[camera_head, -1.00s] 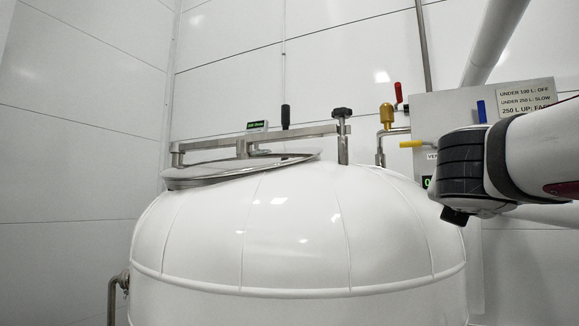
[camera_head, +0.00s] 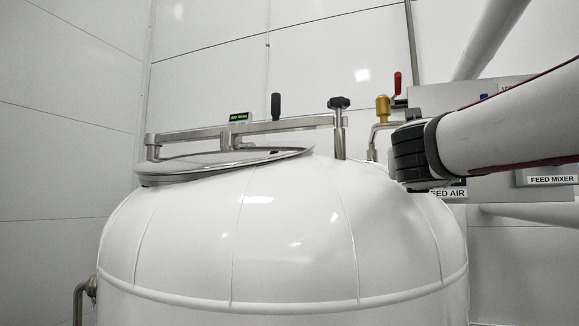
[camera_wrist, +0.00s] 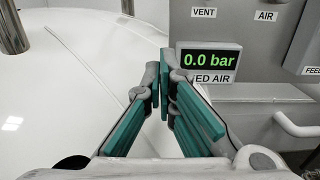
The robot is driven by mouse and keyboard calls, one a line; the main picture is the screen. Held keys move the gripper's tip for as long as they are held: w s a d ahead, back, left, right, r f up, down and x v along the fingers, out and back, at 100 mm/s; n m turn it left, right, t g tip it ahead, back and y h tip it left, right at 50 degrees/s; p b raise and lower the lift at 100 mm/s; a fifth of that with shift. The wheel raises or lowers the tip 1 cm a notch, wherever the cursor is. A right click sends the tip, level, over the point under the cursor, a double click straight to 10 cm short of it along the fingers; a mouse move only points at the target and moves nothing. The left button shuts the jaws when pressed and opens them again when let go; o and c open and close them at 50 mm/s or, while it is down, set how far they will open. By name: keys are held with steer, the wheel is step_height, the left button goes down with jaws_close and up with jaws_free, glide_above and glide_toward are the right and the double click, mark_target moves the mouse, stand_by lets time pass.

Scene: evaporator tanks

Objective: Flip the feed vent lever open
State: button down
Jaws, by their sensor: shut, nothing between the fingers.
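My gripper (camera_wrist: 162,85) is shut and empty in the wrist view, its green-padded fingers pointing at the control panel beside the white tank. A VENT label (camera_wrist: 204,12) is at the top of that view, above the display reading 0.0 bar (camera_wrist: 208,60); the vent lever itself is not in that view. In the head view my dark wrist and white arm cover the panel's left part, where a yellow lever showed earlier. My fingers are hidden there. Contact with any lever cannot be seen.
The tank (camera_head: 290,235) has a tilted lid (camera_head: 220,162) under a metal bar. A red-handled (camera_head: 398,82) valve with a brass fitting (camera_head: 383,106) stands left of the panel (camera_head: 470,93). An AIR label (camera_wrist: 266,16) and a white handle (camera_wrist: 295,128) are to the right.

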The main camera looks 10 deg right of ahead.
steer(key=x, duration=0.7)
steer(key=shift+f, duration=0.1)
steer(key=r+p, duration=0.2)
steer(key=r, duration=0.1)
steer(key=shift+d+r, duration=0.1)
steer(key=shift+d, duration=0.15)
steer(key=shift+w+r+p, duration=0.35)
steer(key=shift+r+p, duration=0.05)
steer(key=shift+p, duration=0.1)
